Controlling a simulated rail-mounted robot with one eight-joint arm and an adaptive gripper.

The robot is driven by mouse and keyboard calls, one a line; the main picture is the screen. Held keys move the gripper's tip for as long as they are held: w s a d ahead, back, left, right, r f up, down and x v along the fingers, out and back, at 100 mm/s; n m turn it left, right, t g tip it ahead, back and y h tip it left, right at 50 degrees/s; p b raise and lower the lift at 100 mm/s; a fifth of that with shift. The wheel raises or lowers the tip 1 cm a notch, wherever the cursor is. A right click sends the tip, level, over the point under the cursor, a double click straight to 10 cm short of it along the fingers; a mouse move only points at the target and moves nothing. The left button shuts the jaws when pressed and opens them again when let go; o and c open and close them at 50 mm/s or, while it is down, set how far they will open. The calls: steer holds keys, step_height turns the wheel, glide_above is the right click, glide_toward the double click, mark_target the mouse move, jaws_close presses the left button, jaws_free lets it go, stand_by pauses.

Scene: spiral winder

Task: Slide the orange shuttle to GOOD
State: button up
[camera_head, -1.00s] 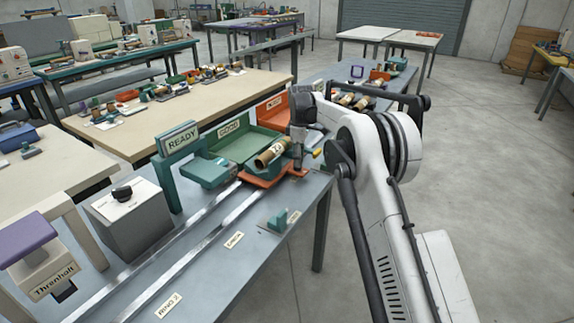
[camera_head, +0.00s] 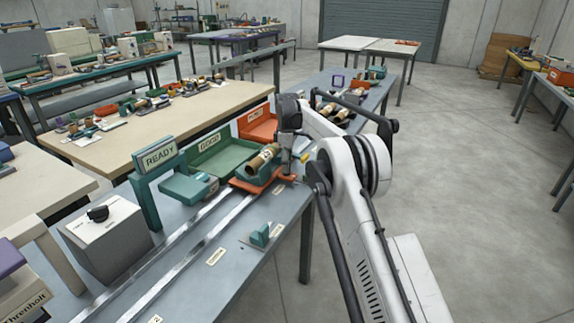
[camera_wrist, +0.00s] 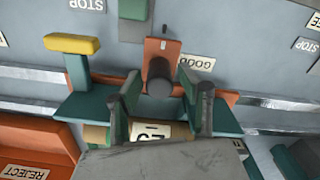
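The orange shuttle (camera_head: 252,187) sits on the twin rails beside the green GOOD bay (camera_head: 222,158). A brown roll with a pale label (camera_head: 263,158) lies in its teal cradle. In the wrist view the roll (camera_wrist: 97,134) is partly hidden by a grey part of my gripper. A dark upright post (camera_wrist: 160,76) stands on the shuttle's orange tab (camera_wrist: 160,47). My gripper (camera_wrist: 168,87) points down over the shuttle, with dark fingers to either side of the post and visible gaps. The fingers look open; contact with the shuttle is unclear. My gripper also shows in the head view (camera_head: 286,165).
The orange REJECT bay (camera_head: 257,124) lies beyond GOOD. A teal READY sign (camera_head: 158,153) stands to the left. A grey control box (camera_head: 106,238) and a small teal stop block (camera_head: 260,235) are near the rails. The rails on the near side look clear.

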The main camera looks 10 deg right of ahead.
steer(key=shift+d+r, duration=0.1)
steer(key=shift+r, duration=0.05)
step_height(320, 180, up, 12)
steer(key=shift+f, duration=0.1)
stand_by(0.6)
